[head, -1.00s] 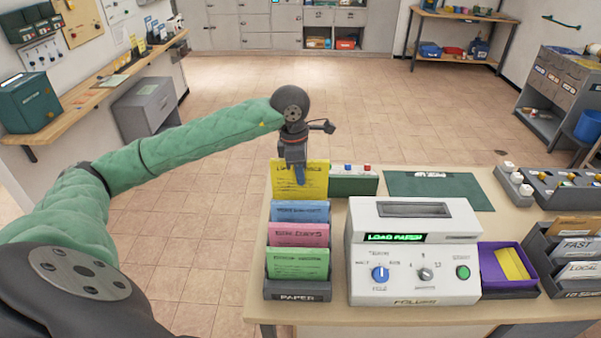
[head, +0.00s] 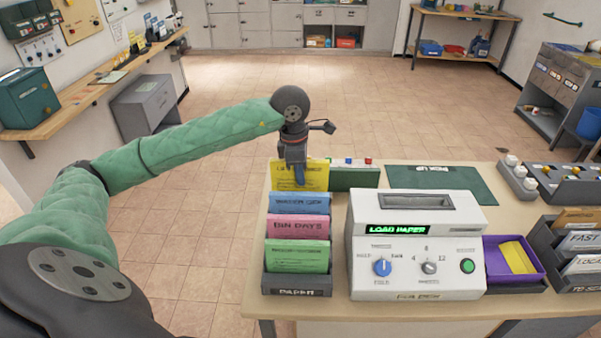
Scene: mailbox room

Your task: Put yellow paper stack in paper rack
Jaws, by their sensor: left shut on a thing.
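The yellow paper stack (head: 314,178) stands upright at the back of the paper rack (head: 291,291), behind the blue, pink and green stacks. Its lower part is hidden behind the blue stack (head: 299,202), so I cannot tell whether it rests on the rack's floor. My left gripper (head: 299,180) points down and is shut on the top of the yellow stack. The pink stack (head: 298,226) and green stack (head: 297,257) stand in the rack's front slots. My right gripper is not in view.
A white folding machine (head: 416,242) stands right of the rack. A purple tray (head: 489,262) holds a yellow piece. A green mat (head: 442,184) and a green box with buttons (head: 352,178) lie behind. Dark sorting trays (head: 548,262) stand at the right.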

